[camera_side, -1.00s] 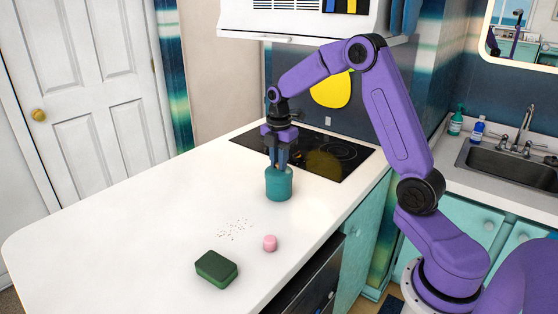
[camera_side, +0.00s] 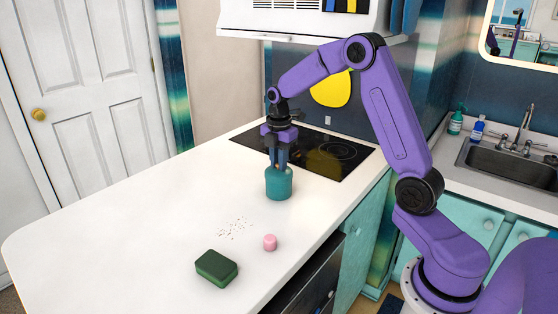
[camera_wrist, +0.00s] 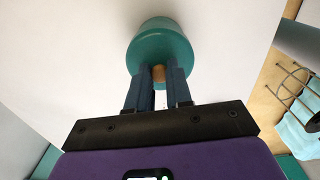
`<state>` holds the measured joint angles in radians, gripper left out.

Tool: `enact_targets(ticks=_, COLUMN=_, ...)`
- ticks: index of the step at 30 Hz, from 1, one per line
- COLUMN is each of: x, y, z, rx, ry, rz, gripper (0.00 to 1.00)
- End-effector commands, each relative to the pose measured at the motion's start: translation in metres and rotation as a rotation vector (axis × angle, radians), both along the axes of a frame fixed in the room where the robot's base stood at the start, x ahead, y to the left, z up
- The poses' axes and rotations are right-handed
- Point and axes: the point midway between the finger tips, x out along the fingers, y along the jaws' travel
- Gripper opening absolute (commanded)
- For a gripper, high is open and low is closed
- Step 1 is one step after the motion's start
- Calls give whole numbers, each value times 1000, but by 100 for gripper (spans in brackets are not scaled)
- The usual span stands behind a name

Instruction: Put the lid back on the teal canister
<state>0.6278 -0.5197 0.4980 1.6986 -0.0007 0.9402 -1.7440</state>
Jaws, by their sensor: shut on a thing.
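The teal canister (camera_side: 279,186) stands upright on the white counter, near the cooktop's front edge. My gripper (camera_side: 279,164) points down right above it. In the wrist view, my gripper (camera_wrist: 159,78) is shut on a small tan knob (camera_wrist: 158,73), which sits at the middle of a round teal lid (camera_wrist: 160,48). The lid is at the canister's top in the side view. The fingers hide part of it, so I cannot tell whether it is fully seated or has a thin gap.
A black cooktop (camera_side: 330,157) lies just behind the canister. The counter's left part is clear.

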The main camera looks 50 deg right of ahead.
Motion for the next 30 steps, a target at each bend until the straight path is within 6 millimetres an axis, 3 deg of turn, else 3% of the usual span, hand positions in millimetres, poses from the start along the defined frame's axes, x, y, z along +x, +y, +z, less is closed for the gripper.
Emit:
enact_targets(ticks=6, x=0, y=0, z=0, rx=0, ry=0, rz=0, gripper=0)
enact_targets(ticks=7, x=0, y=0, z=0, rx=0, ry=0, rz=0, gripper=26)
enact_targets(ticks=9, x=0, y=0, z=0, rx=0, ry=0, rz=0, gripper=49)
enact_targets(ticks=15, x=0, y=0, z=0, rx=0, ry=0, rz=0, gripper=50)
enact_targets(ticks=16, x=0, y=0, z=0, rx=0, ry=0, rz=0, gripper=53)
enact_targets(ticks=18, x=0, y=0, z=0, rx=0, ry=0, rz=0, gripper=75)
enact_targets(ticks=30, x=0, y=0, z=4, rx=0, ry=0, rz=0, gripper=75)
